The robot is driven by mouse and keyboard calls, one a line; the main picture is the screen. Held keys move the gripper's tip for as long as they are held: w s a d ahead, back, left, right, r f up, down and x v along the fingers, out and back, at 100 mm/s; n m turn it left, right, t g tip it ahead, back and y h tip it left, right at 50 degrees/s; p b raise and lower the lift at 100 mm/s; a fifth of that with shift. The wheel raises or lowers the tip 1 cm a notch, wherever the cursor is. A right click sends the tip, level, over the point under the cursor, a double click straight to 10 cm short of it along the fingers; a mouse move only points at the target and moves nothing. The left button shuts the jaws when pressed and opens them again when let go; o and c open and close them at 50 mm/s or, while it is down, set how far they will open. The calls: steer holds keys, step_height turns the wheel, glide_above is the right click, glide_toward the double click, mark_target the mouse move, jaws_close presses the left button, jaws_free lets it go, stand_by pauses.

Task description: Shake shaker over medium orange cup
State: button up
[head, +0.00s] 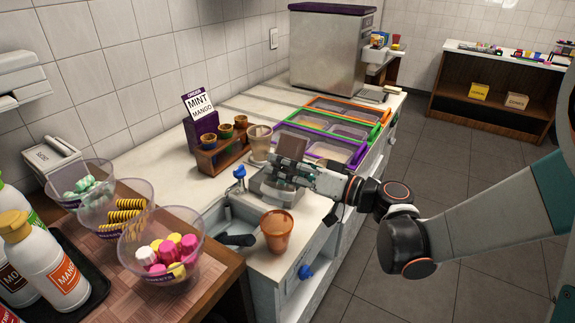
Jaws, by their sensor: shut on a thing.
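The orange cup (277,232) stands upright and open on the counter's near end, beside the sink. My gripper (281,168) reaches in from the right, farther back than the cup and not above it. It is shut on a brown, boxy thing (292,147), which looks like the shaker and sticks up above the fingers. The fingers partly hide its lower part. A steel box-like unit (272,191) sits below the gripper. A beige cup (259,142) stands just left of the brown thing.
A wooden rack (221,155) with small cups stands behind, by a MINT MANGO sign (199,104). Topping bins (318,147) line the counter. Clear bowls of sweets (160,249) and sauce bottles (50,263) fill the left front. A blue tap handle (240,173) rises by the sink.

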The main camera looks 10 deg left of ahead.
mark_target(284, 150)
steer(key=shift+s+f+n, duration=0.2)
steer(key=shift+f+n, duration=0.15)
steer(key=shift+n, duration=0.25)
steer(key=shift+s+a+r+n, duration=0.1)
steer(key=shift+n, duration=0.3)
steer(key=shift+r+p, duration=2.55)
steer(key=shift+r, duration=1.05)
steer(key=shift+f+b, duration=2.95)
steer(key=shift+f, duration=0.75)
steer(key=shift+r, duration=0.15)
steer(key=shift+r+p, duration=2.85)
steer(key=shift+r, duration=0.85)
steer(key=shift+f, duration=0.1)
